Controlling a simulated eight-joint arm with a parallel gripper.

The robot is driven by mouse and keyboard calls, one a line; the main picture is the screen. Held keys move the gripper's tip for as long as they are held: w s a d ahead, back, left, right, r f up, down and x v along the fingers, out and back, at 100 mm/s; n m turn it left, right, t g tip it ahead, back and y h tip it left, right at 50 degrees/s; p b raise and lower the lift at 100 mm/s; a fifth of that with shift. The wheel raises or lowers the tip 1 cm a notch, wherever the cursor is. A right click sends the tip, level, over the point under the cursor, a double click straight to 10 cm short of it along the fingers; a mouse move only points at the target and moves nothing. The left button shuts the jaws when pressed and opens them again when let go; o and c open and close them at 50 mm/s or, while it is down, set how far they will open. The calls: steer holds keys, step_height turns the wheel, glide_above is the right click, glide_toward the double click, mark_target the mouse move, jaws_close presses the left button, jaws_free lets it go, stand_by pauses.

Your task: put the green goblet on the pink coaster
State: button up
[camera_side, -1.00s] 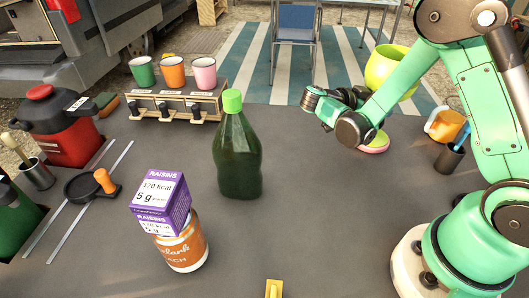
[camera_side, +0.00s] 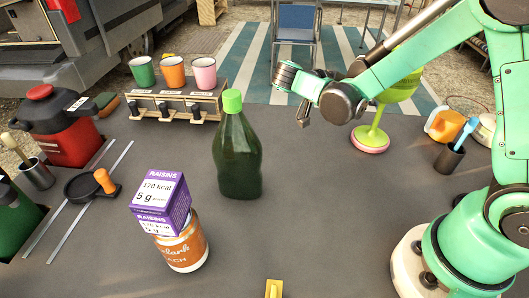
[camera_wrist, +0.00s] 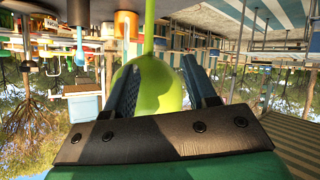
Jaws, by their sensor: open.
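The green goblet (camera_side: 402,88) stands upright with its foot on the pink coaster (camera_side: 369,149), at the back right of the dark worktop in the side view. My arm crosses in front of part of its bowl. In the wrist view, which is upside down, the goblet (camera_wrist: 152,88) shows beyond and between the spread fingers of my gripper (camera_wrist: 162,64). My gripper is open and empty.
A green bottle (camera_side: 238,155) stands mid-worktop, left of my wrist. A raisins box (camera_side: 160,203) sits on an orange jar (camera_side: 183,248) in front. A rack with cups (camera_side: 176,105) is at the back left. An orange mug (camera_side: 444,125) and dark holder (camera_side: 449,158) stand right of the coaster.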

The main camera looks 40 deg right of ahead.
steer(key=s+a+r+n+t+y, duration=0.1)
steer(key=a+n+t+y, duration=0.3)
steer(key=n, duration=0.4)
steer(key=s+a+r+n+t+y, duration=0.1)
steer(key=s+a+n+t+y, duration=0.1)
steer(key=a+n+t+y, duration=0.3)
steer(key=a+n+y, duration=0.1)
steer(key=n+y, duration=0.2)
steer(key=n, duration=0.1)
steer(key=shift+s+a+r+t, duration=0.3)
steer(key=shift+s+r, duration=0.05)
steer(key=shift+r, duration=0.05)
